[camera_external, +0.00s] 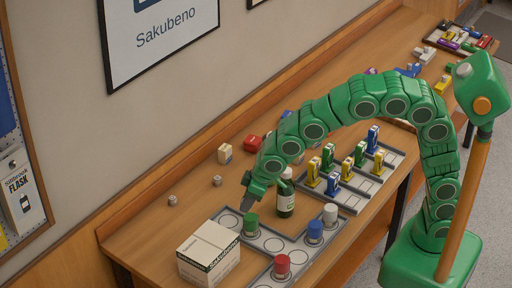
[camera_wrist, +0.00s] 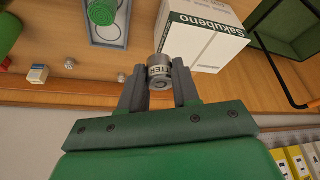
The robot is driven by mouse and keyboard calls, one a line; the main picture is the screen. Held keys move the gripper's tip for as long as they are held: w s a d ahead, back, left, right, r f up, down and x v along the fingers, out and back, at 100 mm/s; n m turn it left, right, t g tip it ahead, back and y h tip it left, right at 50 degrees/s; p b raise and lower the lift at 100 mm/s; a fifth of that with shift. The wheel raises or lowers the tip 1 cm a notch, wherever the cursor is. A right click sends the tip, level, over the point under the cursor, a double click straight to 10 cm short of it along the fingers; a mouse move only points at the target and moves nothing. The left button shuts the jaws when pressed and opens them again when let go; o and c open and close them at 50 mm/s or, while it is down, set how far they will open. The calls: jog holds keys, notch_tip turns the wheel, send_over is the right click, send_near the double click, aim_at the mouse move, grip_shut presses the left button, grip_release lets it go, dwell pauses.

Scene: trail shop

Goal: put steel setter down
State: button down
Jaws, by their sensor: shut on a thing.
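My gripper (camera_wrist: 158,80) is shut on the steel setter (camera_wrist: 160,72), a short grey metal cylinder with lettering ending in "TTER". In the external view my gripper (camera_external: 246,204) points down over the left part of the grey tray (camera_external: 225,211), close to the green-topped piece (camera_external: 251,224). The held setter cannot be made out there. The tray has round marked places, some of them empty. Blue-topped (camera_external: 315,231), red-topped (camera_external: 282,264) and pale-topped (camera_external: 330,213) pieces stand on it.
A white Sakubeno box (camera_external: 208,254) stands in front of the tray's left end. A green bottle (camera_external: 285,196) stands behind the tray. Two small metal pieces (camera_external: 172,200) (camera_external: 217,181) lie near the wall. An open green crate (camera_wrist: 290,30) shows in the wrist view.

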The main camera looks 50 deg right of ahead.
jog(key=s+a+r, duration=0.1)
jog(key=s+r, duration=0.3)
jog(key=s, duration=0.1)
send_near(210, 238)
jog(key=shift+w+f, duration=0.6)
jog(key=shift+w, duration=0.05)
jog(key=shift+w+a+f, duration=0.45)
jog(key=shift+w+f, duration=0.1)
jog(key=shift+f, duration=1.6)
jog(key=shift+f, duration=0.1)
jog(key=c, duration=0.8)
grip_release()
